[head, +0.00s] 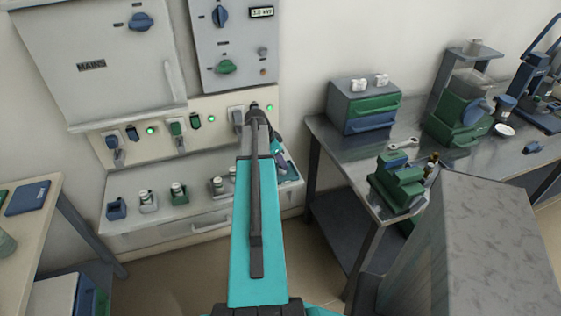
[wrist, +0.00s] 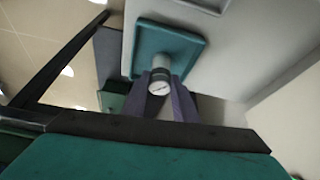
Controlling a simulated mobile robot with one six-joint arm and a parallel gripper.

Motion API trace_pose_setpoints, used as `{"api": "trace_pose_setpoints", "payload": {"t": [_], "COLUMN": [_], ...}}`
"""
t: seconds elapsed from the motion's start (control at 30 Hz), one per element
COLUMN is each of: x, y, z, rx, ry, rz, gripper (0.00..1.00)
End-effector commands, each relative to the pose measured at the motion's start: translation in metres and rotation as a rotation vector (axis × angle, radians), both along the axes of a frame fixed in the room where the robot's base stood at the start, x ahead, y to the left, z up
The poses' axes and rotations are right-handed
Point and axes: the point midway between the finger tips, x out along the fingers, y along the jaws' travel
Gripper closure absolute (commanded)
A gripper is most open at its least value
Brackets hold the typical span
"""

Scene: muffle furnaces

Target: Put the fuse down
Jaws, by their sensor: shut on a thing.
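In the wrist view, the two grey-purple fingers of my gripper (wrist: 160,98) are shut on the fuse (wrist: 159,78), a small white cylinder with a dark band and a marked pale end. A teal square tray (wrist: 192,44) lies just beyond the fuse; I cannot tell whether the fuse touches it. In the head view, my gripper (head: 280,152) is mostly hidden behind my teal arm, at the right end of the ledge under the fuse panel. The teal tray (head: 291,175) shows partly there, and the fuse cannot be made out.
The ledge (head: 200,222) holds several small white and blue-grey parts left of my arm. Above it is a panel (head: 215,105) with switches and green lamps. A metal bench (head: 345,155) with a drawer box and equipment stands at right; a table (head: 50,205) stands at left.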

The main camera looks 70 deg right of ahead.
Motion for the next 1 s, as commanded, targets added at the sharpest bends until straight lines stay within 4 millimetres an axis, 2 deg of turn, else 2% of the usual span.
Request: {"api": "trace_pose_setpoints", "payload": {"t": [0.37, 0.4, 0.47, 0.5, 1.0], "x": [0.0001, 0.0001, 0.0001, 0.0001, 0.0011], "y": [0.0001, 0.0001, 0.0001, 0.0001, 0.0012], "z": [-0.0039, -0.003, -0.0029, -0.0029, 0.0029], "rx": [0.0, 0.0, 0.0, 0.0, 0.0], "ry": [0.0, 0.0, 0.0, 0.0, 0.0], "rz": [0.0, 0.0, 0.0, 0.0, 0.0], "gripper": [0.98, 0.68, 0.57, 0.55, 0.55]}}
